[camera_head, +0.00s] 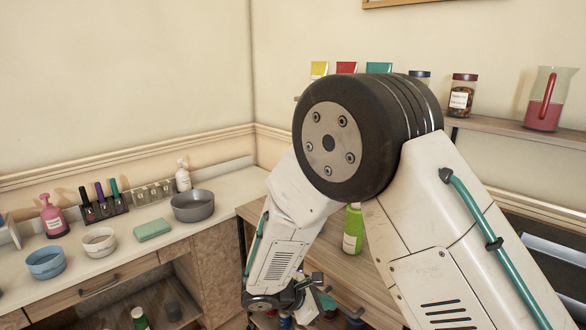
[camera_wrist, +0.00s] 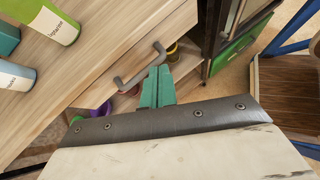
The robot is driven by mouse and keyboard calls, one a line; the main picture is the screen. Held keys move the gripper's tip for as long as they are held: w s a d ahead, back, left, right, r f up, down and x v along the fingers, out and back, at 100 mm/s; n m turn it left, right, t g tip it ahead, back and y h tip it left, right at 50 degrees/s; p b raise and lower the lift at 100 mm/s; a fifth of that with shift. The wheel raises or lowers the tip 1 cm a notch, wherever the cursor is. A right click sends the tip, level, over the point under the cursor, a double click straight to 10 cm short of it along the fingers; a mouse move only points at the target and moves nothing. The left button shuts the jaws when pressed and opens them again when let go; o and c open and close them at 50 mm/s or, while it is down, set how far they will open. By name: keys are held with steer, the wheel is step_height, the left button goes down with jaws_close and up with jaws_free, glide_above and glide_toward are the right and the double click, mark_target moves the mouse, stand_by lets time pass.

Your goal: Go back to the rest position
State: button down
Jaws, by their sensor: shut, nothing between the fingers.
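My gripper (camera_wrist: 157,88) shows in the wrist view as two teal fingers lying together, with nothing between them. The fingers point toward the front of a wooden cabinet and appear close to its grey handle (camera_wrist: 140,68); I cannot tell whether they touch it. In the camera_head view my white arm is bent, with its large dark joint high in the middle and the wrist low near the bottom edge.
A green bottle (camera_head: 352,230) stands on the wooden table (camera_head: 334,258). A counter at left holds a grey bowl (camera_head: 193,206), a pink bottle (camera_head: 53,216) and a green sponge (camera_head: 152,230). A shelf at right holds a jar (camera_head: 461,97) and a pitcher (camera_head: 549,100).

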steer(key=s+d+r+m+g+y, duration=0.1)
steer(key=s+d+r+m+y, duration=0.2)
steer(key=s+d+r+m, duration=0.3)
steer(key=s+d+r+m+y, duration=0.3)
steer(key=s+d+r+m, duration=0.3)
steer(key=s+r, duration=0.5)
steer(key=s+d+r+m+g+y, duration=0.1)
steer(key=s+d+r+m+y, duration=0.3)
steer(key=s, duration=0.7)
steer(key=shift+d+r+m+g, duration=0.3)
steer(key=shift+d+r+m, duration=0.7)
steer(key=shift+r+m, duration=1.55)
